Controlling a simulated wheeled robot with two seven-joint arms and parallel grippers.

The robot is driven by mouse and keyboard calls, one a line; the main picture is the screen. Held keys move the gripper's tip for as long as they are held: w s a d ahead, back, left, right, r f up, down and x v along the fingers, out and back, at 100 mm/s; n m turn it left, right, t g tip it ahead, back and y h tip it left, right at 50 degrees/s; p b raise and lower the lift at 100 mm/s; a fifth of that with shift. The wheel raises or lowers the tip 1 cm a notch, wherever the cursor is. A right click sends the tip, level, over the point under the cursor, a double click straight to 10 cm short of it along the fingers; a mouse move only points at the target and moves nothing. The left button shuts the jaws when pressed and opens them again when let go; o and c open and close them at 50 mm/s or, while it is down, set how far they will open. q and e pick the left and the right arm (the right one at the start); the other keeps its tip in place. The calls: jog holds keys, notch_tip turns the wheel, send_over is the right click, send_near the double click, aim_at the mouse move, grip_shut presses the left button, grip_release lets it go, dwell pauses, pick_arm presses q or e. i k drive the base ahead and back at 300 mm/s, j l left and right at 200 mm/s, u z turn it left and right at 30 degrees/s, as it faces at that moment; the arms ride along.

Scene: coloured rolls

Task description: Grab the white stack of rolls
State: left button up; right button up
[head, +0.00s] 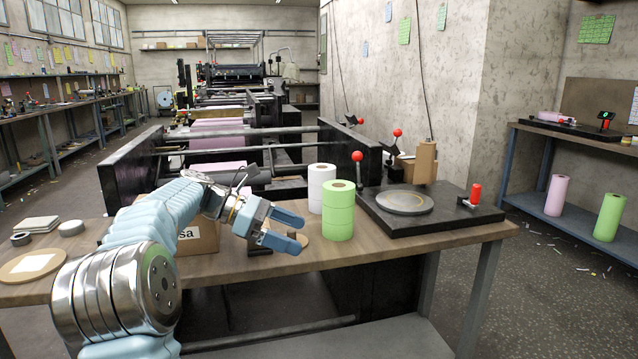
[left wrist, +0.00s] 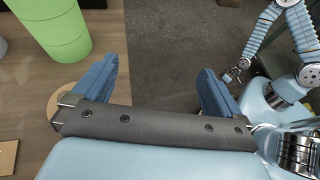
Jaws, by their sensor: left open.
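The white stack of rolls (head: 321,185) stands upright on the wooden table, partly hidden behind the green stack of rolls (head: 338,212). My left gripper (head: 300,230) is open and empty, left of the green stack and nearer to me than the white one, apart from both. In the left wrist view the open fingers (left wrist: 154,80) have nothing between them. The green stack (left wrist: 54,30) shows at the upper left there, and a pale edge at the far left may be the white stack. My right gripper (left wrist: 236,70) seems to show small at the right; its jaws are unclear.
A black plate with a round grey disc (head: 404,202) and red-knobbed levers sits right of the stacks. A cardboard box (head: 198,238) is behind my left arm. Tape rolls (head: 71,228) lie at the table's left.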

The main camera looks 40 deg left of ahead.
aim_at(318, 173)
jog(key=i+j, duration=0.4)
jog(key=j, duration=0.2)
jog(key=i+j, duration=0.4)
jog(key=j, duration=0.15)
